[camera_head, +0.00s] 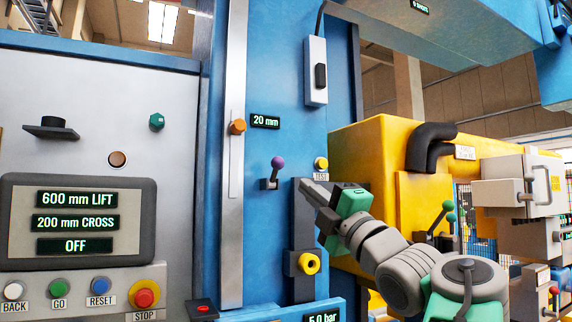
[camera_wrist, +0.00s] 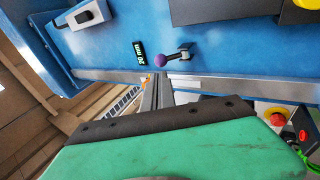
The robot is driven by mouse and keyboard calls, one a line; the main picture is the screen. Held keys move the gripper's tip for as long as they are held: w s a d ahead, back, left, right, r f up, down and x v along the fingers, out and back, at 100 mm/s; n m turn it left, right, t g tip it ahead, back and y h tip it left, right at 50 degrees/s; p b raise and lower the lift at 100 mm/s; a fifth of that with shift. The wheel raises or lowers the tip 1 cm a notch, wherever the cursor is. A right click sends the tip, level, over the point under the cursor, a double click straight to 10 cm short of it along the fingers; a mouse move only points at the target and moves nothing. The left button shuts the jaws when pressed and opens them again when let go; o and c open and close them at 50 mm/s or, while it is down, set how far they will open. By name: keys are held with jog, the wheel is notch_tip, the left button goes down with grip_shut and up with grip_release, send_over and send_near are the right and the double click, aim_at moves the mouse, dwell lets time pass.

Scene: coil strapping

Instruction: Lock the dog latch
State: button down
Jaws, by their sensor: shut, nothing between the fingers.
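No label in view reads dog latch. A small lever with a purple ball knob (camera_head: 278,162) is on the blue column, its knob up above a dark pivot block. The wrist view also shows the purple knob (camera_wrist: 160,58), left of its pivot. My gripper (camera_head: 306,186) is right of and a little below this lever, shut and empty. A yellow ring (camera_head: 309,263) on a dark block sits below my gripper.
A yellow TEST button (camera_head: 321,163) is just above my gripper. A grey rail with an orange knob (camera_head: 237,127) stands to the left. A control panel with a red STOP button (camera_head: 144,294) is at far left. The yellow machine (camera_head: 372,150) is close on the right.

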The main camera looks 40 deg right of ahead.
aim_at(282, 164)
jog(key=p+x, duration=0.4)
jog(key=x, duration=0.4)
jog(key=shift+r, duration=0.2)
jog(key=shift+w+d, duration=0.1)
jog(key=shift+w, duration=0.2)
jog(key=shift+d+r+g+p, duration=0.1)
jog(key=shift+r+g+p, duration=0.05)
jog(key=shift+g+p, duration=0.2)
